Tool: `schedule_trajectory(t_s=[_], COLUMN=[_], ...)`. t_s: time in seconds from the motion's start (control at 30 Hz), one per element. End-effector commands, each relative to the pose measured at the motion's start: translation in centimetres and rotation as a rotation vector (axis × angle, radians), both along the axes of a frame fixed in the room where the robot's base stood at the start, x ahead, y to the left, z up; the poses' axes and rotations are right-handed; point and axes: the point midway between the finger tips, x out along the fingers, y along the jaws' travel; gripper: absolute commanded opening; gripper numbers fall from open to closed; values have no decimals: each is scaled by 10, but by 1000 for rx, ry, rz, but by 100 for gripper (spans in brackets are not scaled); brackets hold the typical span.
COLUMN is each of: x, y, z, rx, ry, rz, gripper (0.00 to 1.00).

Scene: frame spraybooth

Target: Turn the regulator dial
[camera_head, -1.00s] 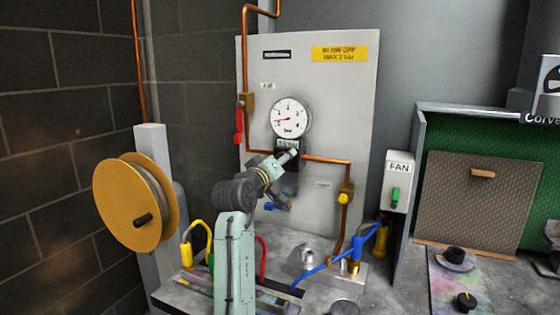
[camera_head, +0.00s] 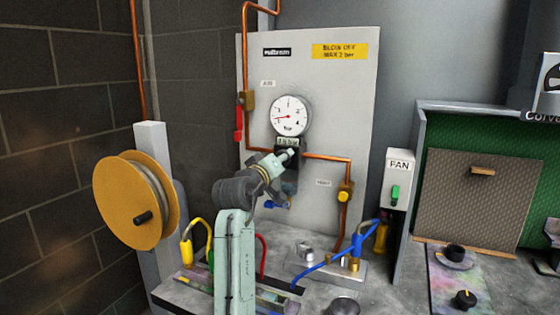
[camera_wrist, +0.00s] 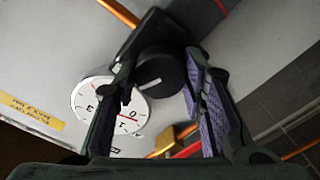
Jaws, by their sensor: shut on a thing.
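The regulator dial (camera_wrist: 157,75) is a round black knob with a pale line across its face. In the wrist view it sits between the two fingers of my gripper (camera_wrist: 163,84), which is shut on it. In the head view my gripper (camera_head: 285,156) is at the black regulator (camera_head: 291,174) on the pale panel, and the fingers and wrist partly hide it. A round white pressure gauge (camera_head: 290,115) with a red needle pointing left stands just above. A small display (camera_head: 288,142) below the gauge is too small to read surely.
Copper pipe (camera_head: 328,158) runs either side of the regulator. A red-handled valve (camera_head: 239,123) is left and a brass fitting (camera_head: 344,192) right. A yellow hose reel (camera_head: 128,203) stands left. A fan switch box (camera_head: 397,180) and blue hose (camera_head: 325,266) are right.

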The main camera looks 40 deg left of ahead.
Motion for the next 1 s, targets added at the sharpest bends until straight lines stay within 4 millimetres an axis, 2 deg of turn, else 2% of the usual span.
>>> schedule_trajectory(t_s=[0.37, 1.0], x=[1, 0], y=[-1, -1], z=[-2, -3], rx=[145, 720], ry=[34, 173], rz=[-2, -1], gripper=[10, 10])
